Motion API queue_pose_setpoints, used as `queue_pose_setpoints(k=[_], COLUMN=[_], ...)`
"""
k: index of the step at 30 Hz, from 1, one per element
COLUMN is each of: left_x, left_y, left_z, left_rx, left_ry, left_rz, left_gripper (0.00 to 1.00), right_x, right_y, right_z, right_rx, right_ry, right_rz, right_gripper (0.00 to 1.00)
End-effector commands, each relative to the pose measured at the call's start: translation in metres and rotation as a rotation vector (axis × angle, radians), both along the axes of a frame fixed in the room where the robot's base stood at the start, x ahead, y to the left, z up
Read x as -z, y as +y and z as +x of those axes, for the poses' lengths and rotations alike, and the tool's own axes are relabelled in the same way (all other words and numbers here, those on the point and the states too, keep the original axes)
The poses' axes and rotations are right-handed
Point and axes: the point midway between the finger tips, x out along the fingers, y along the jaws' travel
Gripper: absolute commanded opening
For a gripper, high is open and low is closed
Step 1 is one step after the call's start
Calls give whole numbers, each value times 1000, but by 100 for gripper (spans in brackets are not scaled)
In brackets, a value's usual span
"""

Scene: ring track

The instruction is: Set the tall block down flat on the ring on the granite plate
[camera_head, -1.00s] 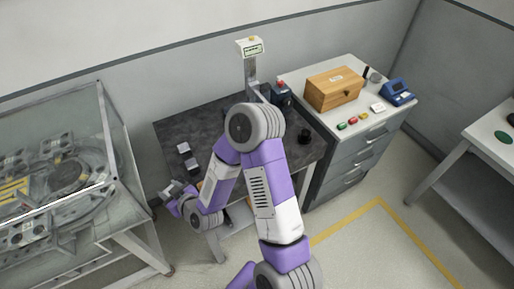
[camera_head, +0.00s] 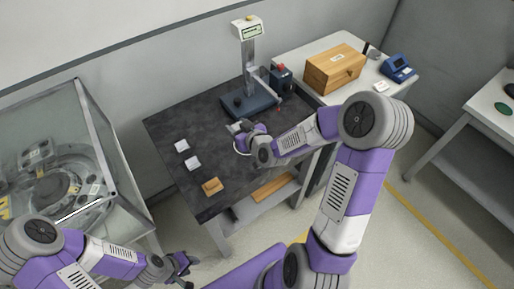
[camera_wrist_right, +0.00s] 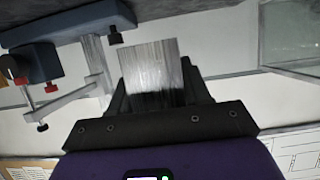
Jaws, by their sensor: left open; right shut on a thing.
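My right gripper (camera_head: 236,127) is low over the dark granite plate (camera_head: 215,205), just in front of the gauge stand. In the right wrist view, it is shut on the tall block (camera_wrist_right: 151,70), a shiny brushed-metal piece that sticks out between the dark fingers. In the head view the block is too small and covered to make out well. I cannot pick out the ring with certainty; the right gripper and forearm cover part of the plate. My left gripper (camera_head: 183,266) is open and empty, away from the plate at the bottom left.
A gauge stand with a blue base (camera_head: 251,105) and upright column stands at the plate's back, close to the right gripper. Two small white pieces (camera_head: 193,162) and a wooden block (camera_head: 211,186) lie on the left part. A wooden box (camera_head: 334,70) sits on the cabinet behind.

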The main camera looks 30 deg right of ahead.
Motion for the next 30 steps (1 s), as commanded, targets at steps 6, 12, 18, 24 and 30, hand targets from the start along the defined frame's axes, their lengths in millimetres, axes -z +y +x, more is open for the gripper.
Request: queue_pose_setpoints(k=[6, 12, 18, 24, 30], left_x=[24, 30, 44, 54, 58], left_y=[0, 0, 0, 0, 0], left_z=[0, 0, 0, 0, 0], left_rx=[0, 1, 1, 1, 1], left_ry=[0, 0, -1, -1, -1], left_rz=[0, 0, 0, 0, 0], left_gripper=[43, 43, 43, 43, 43], right_x=[-4, -5, 25, 54, 66], right_y=[-62, -86, -88, -88, -88], right_z=[-9, -16, -17, -17, -17], right_rx=[-6, -2, -2, -3, -3], right_ry=[0, 0, 3, 0, 0], right_rz=[-4, 0, 7, 4, 3], right_gripper=[0, 0, 0, 0, 0])
